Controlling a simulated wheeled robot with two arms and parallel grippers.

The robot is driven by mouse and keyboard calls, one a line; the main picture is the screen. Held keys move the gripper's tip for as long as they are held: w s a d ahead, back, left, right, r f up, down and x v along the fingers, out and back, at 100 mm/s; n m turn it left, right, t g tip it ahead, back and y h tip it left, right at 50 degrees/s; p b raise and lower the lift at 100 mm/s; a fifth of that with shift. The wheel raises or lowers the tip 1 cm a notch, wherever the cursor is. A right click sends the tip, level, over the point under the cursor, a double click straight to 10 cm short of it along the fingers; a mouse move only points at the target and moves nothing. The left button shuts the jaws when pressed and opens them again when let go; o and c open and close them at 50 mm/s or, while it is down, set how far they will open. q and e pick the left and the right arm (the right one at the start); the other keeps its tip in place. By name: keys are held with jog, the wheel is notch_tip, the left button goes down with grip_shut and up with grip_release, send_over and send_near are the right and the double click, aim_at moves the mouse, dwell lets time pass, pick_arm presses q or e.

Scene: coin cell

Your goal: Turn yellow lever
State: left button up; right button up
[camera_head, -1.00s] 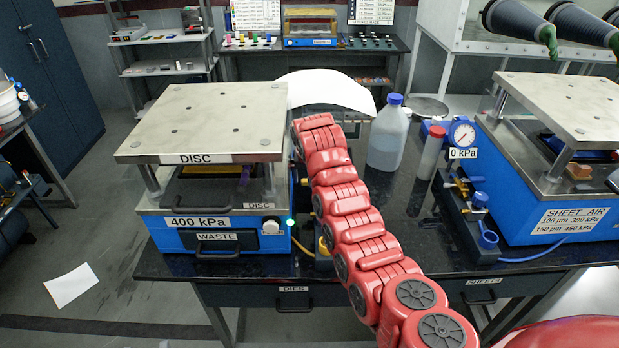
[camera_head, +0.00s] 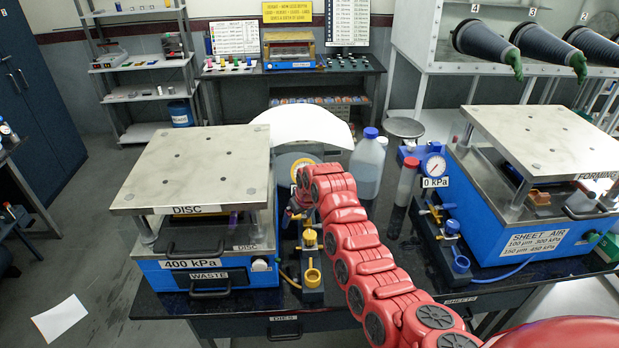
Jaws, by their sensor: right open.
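A black valve block (camera_head: 313,295) with yellow fittings stands just right of the left press. It carries a yellow knob-like fitting (camera_head: 310,237) and a yellow ring-shaped cup (camera_head: 312,275). Which yellow part is the lever is hard to tell, as my arm covers part of the block. My right arm's red links reach in from the lower right. Its end, with the right gripper (camera_head: 294,214), points down beside the press, just behind the yellow knob. The fingers are small and mostly hidden, and contact cannot be told. My left gripper is out of view.
The left press (camera_head: 130,195), labelled DISC and 400 kPa, is close left of my right arm. A blue-capped bottle (camera_head: 367,165) and a red-capped tube (camera_head: 406,182) stand right of the arm. The right press (camera_head: 530,235) has its own gauge (camera_head: 434,166) at 0 kPa.

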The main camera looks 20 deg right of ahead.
jog(key=b+v, duration=0.2)
jog(key=v, duration=1.5)
jog(key=shift+s, duration=0.15)
jog(key=shift+f, duration=0.1)
